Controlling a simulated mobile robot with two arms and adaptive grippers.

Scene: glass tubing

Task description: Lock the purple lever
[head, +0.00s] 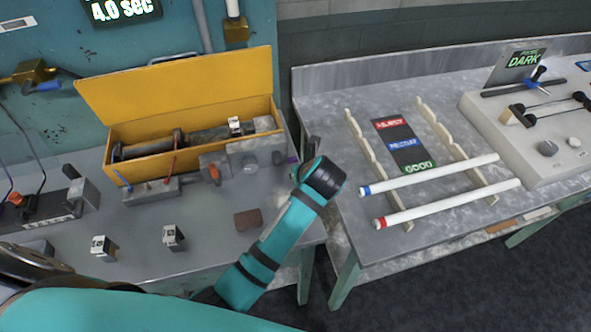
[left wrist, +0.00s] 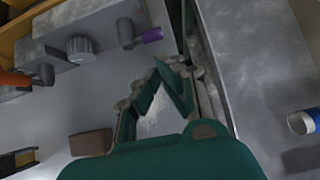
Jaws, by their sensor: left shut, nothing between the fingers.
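The purple lever (left wrist: 152,35) is a short dark lever with a purple tip at the right end of a grey control box. It also shows in the head view as a small purple spot (head: 292,160), partly hidden beside my gripper. My left gripper (head: 311,149) is just right of it, over the gap between the two tables, pointing away from the camera. In the left wrist view the green fingers of my left gripper (left wrist: 164,78) are shut and empty, below and slightly right of the lever, apart from it in the picture. My right gripper is not in view.
The grey control box (head: 243,152) also carries a round knob (left wrist: 81,48) and an orange lever (head: 214,172). A yellow open box (head: 120,138) stands behind it. A brown block (head: 248,220) lies in front. The right table holds white tubes (head: 430,174) on wavy racks.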

